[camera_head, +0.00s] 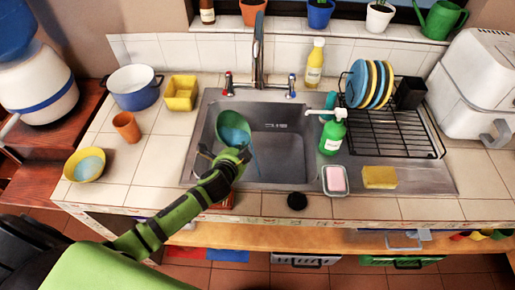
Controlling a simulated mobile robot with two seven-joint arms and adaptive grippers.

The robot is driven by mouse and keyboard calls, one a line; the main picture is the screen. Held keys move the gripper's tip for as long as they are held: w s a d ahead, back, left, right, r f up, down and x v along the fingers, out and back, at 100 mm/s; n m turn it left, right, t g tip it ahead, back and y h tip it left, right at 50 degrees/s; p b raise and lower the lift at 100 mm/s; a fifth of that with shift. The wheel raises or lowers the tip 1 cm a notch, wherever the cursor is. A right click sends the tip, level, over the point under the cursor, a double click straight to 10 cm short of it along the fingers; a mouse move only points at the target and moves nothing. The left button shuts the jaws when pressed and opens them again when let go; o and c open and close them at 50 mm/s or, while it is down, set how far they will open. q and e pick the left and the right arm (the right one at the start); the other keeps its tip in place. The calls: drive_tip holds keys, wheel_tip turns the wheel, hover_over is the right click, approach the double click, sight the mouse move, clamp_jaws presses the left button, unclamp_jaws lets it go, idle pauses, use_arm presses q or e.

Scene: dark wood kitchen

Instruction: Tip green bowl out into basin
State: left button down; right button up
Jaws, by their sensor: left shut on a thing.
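The green bowl (221,118) is over the left part of the basin (285,152), tilted, with its opening showing and blue liquid inside. A thin blue streak runs down from its right side towards the basin floor. My left gripper (240,153) is shut on the bowl's near edge; its arm comes in from the lower left and hides part of the basin's near left corner. My right gripper is not in view.
The tap (258,50) stands behind the basin. A green soap bottle (333,133), a soap dish (336,181), a yellow sponge (379,177) and a dish rack (390,130) are to the right. A yellow bowl (72,174) and an orange cup (126,126) stand left.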

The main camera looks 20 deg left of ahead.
use_arm(q)
drive_tip(key=shift+d+r+m+y, duration=0.15)
drive_tip(key=shift+d+m+y, duration=0.1)
drive_tip(key=shift+m+y, duration=0.25)
drive_tip(key=shift+b, duration=0.4)
